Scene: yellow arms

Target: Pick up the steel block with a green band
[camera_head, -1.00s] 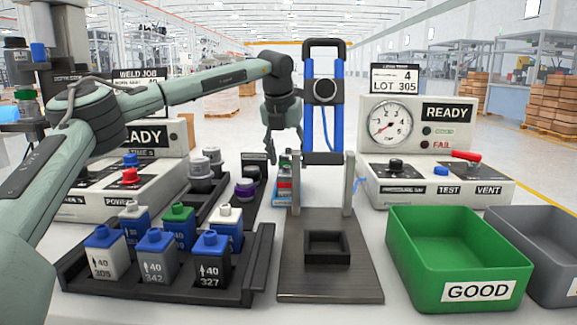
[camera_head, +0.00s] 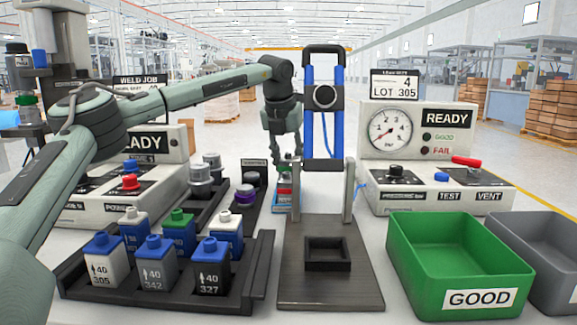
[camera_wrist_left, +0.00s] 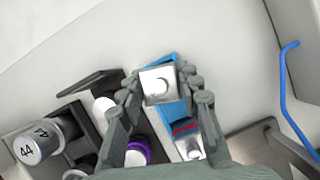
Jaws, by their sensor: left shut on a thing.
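A steel block (camera_wrist_left: 158,87) with a round raised knob on its top shows in the left wrist view, between the fingers of my left gripper (camera_wrist_left: 160,97). The fingers are shut on it from both sides. Its band is hidden in that view. In the head view my left gripper (camera_head: 284,158) reaches down behind the press fixture, with a little green showing at the fingertips. A blue holder (camera_wrist_left: 172,108) lies below the block. Another steel block with a red band (camera_wrist_left: 187,130) sits in the holder beside it. My right gripper is not in view.
The press fixture (camera_head: 330,280) with its upright posts stands just in front and right of my gripper. A black rack (camera_head: 255,285) of several numbered blocks is front left. A green GOOD bin (camera_head: 460,275) and a grey bin (camera_head: 545,260) are at right.

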